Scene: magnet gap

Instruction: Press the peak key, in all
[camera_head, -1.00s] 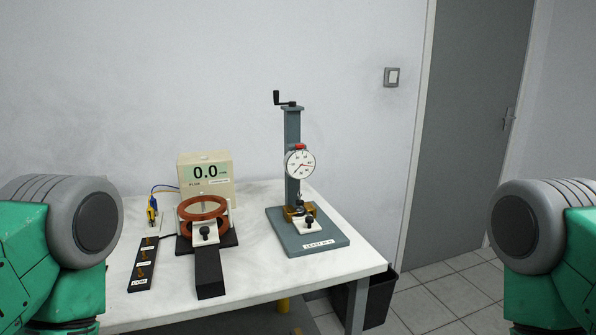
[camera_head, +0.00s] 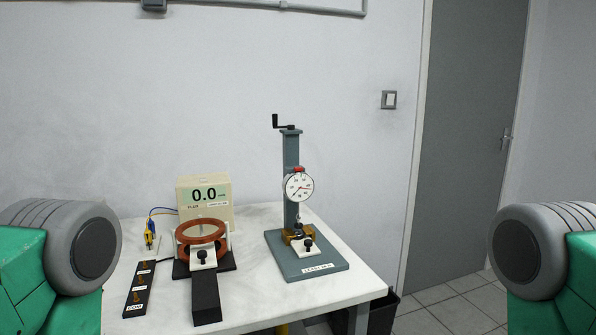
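A cream meter box (camera_head: 204,203) with a small display reading 0.0 stands at the back left of the table. Small markings sit below its display; I cannot tell which of them is a peak key. Copper-coloured rings (camera_head: 201,231) on a dark base stand in front of it. A black block (camera_head: 206,298) extends forward from that base. A dial gauge (camera_head: 299,187) with a red top is fixed to a grey column stand (camera_head: 291,150) to the right. Neither gripper is in view; only my green and grey arm parts show at both sides.
The white table (camera_head: 253,299) has clear room between the ring fixture and the stand. A black labelled strip (camera_head: 140,288) lies at its left. A yellow clip (camera_head: 149,234) with a blue lead is behind it. A dark bin (camera_head: 383,312) stands beyond the right edge.

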